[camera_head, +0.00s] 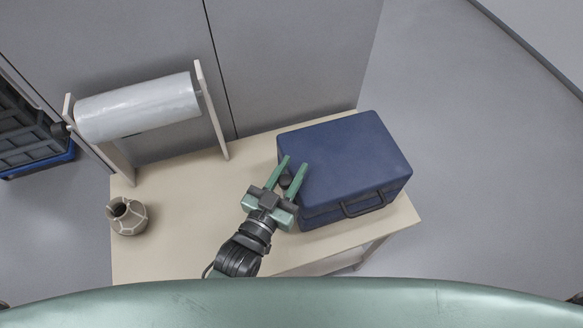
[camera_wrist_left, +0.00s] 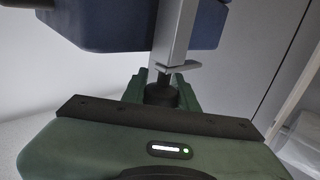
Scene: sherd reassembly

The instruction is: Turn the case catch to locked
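The blue case (camera_head: 345,160) lies closed on the table, its dark handle (camera_head: 362,204) on the front side. My left gripper (camera_head: 295,163) is at the case's left side, its two green fingers apart. In the left wrist view the knob (camera_wrist_left: 160,94) sits between the green fingers, below a grey metal bar (camera_wrist_left: 174,35) in front of the blue case (camera_wrist_left: 105,22). I cannot see the fingers pressing on it. Any lock marking is hidden. My right gripper is not in view.
The pale table (camera_head: 190,240) has free room left of the case. A beige ridged pot (camera_head: 128,217) stands at its left edge. A white roll on a wooden stand (camera_head: 138,107) is at the back left. A dark crate (camera_head: 30,130) is beyond the table, by grey panels.

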